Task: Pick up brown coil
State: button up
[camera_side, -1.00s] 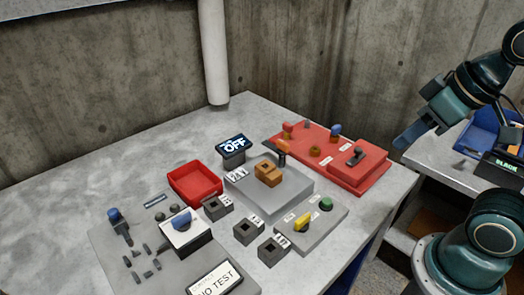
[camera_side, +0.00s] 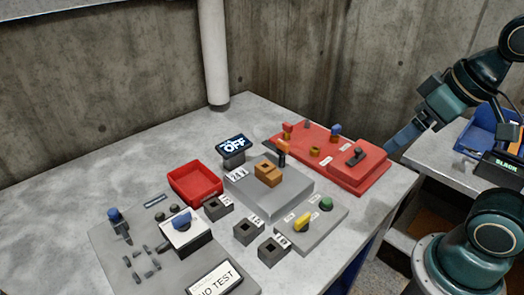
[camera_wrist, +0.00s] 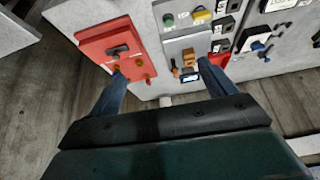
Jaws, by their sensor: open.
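A brown-orange block with an opening in its top (camera_side: 268,173) sits upright on the grey raised platform (camera_side: 295,197) in the middle of the table; I take it to be the brown coil. It also shows in the wrist view (camera_wrist: 188,57), near the right finger's tip. A small brown ring (camera_side: 315,151) lies on the red panel. My gripper (camera_side: 392,148) is open and empty, up at the right beyond the red panel and well apart from the block. In the wrist view my gripper's two blue fingers (camera_wrist: 161,68) are spread wide with nothing between them.
The red panel (camera_side: 350,176) with knobs stands at the table's right edge. A dark upright piece with an orange end (camera_side: 282,153) is close behind the block.

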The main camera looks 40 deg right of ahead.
jog(key=w+a+r+m+g, duration=0.1)
jog(key=w+r+m+g, duration=0.1)
jog(key=w+m, duration=0.4)
jog(key=m+g, duration=0.4)
jog(key=m, duration=0.8)
send_over(269, 168)
notch_tip(269, 168, down, 9)
jog(key=shift+a, duration=0.1)
jog(key=shift+f, duration=0.1)
jog(key=shift+f, duration=4.2)
jog(key=shift+f, duration=2.6)
